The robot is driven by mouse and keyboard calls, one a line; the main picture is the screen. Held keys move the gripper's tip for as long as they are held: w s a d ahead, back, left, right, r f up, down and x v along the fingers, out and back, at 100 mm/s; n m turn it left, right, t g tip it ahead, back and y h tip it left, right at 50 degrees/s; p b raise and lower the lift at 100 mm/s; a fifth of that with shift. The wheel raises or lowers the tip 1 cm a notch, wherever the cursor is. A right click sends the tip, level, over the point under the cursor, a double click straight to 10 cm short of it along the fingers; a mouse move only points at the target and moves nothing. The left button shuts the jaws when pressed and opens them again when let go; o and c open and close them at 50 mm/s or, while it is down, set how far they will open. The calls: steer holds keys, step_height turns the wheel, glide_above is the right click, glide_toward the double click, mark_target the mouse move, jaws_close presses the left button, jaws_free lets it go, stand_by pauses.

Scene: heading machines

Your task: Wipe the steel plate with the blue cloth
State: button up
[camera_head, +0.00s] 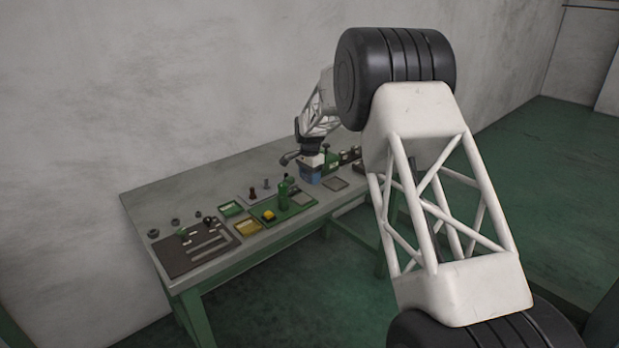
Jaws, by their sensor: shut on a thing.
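My gripper (312,166) is above the far right part of the workbench, small in the view. It is shut on a blue thing (310,178), which appears to be the blue cloth, low at the bench top. The fingertips are too small to make out, and I cannot tell whether the cloth touches the surface. A flat square grey plate (335,184) lies just right of the cloth. Another small grey plate (302,199) lies in front of it on a green base. I cannot tell which is the steel plate.
The green base (268,212) carries an upright green post and a yellow button. A yellow tray (247,228) and a green tray (230,209) are left of it. A dark mat (187,252) with tools lies at the left end. Dark items (350,155) stand right of my gripper.

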steer(key=shift+r, duration=1.5)
